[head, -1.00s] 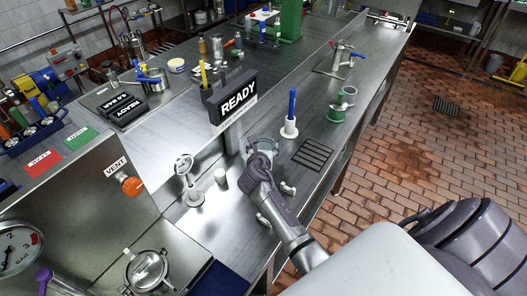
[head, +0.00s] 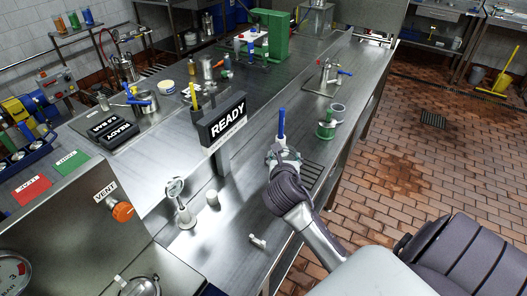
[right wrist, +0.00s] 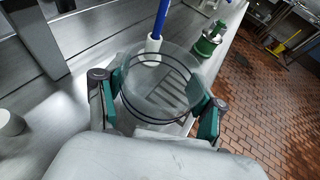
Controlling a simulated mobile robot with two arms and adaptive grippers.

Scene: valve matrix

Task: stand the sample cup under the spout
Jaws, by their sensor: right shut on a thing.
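The sample cup, a clear round vessel with dark rings (right wrist: 160,85), is between the fingers of my right gripper (right wrist: 159,92) in the right wrist view. The fingers close on it from both sides, and it looks upright and empty. In the head view my right gripper (head: 284,158) is over the steel bench, just in front of the blue-handled tool in its white holder; the cup is partly hidden by the hand. A tap with blue and red handles (head: 327,74), possibly the spout, stands farther back over a dark grate. My left gripper is not seen.
A slotted drain grate (head: 311,174) lies right of the hand. A green spool-like item (head: 326,130) and a grey cup (head: 337,112) stand beyond it. The READY sign (head: 228,120) rises at left. A small fitting (head: 257,240) lies nearer.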

